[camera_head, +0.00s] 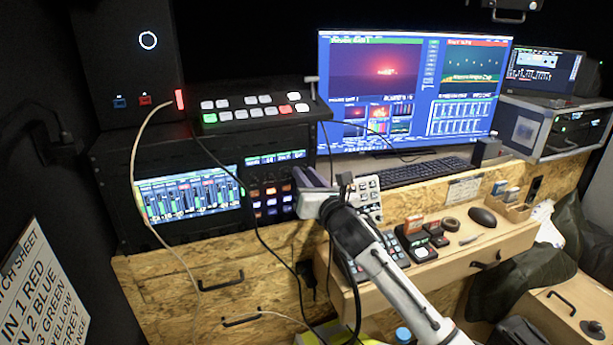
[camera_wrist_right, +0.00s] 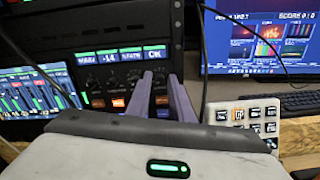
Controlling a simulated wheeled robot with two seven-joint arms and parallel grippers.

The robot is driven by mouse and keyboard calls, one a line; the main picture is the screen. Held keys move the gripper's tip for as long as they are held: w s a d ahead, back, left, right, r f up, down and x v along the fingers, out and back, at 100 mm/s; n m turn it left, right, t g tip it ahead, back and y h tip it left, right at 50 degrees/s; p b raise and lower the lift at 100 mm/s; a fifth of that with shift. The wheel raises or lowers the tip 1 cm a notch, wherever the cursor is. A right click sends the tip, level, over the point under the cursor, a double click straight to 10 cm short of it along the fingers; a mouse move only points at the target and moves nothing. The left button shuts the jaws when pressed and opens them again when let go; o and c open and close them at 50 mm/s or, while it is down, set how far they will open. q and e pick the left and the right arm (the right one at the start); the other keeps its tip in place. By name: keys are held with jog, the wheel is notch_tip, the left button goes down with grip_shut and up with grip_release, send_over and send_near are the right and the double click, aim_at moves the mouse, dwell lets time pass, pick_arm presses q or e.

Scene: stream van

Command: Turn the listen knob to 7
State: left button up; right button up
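A dark rack panel (camera_head: 283,176) with a strip of small screens and rows of lit buttons stands left of centre. In the right wrist view, the panel's screen strip (camera_wrist_right: 122,54) reads "-14" and "OK", with small dark knobs and lit buttons below. No label is readable, so I cannot tell which knob is the listen knob. My right gripper (camera_head: 308,178) is in front of the panel's right part. In the wrist view its two purple-grey fingers (camera_wrist_right: 160,78) point at the panel with a narrow gap between them. I cannot see anything held. My left gripper is out of view.
A screen with level bars (camera_head: 190,195) sits left of the panel. A switcher with lit buttons (camera_head: 262,108) rests above it. A white keypad (camera_head: 367,195) stands close to the right of my gripper. Cables hang in front of the rack.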

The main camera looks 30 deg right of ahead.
grip_shut()
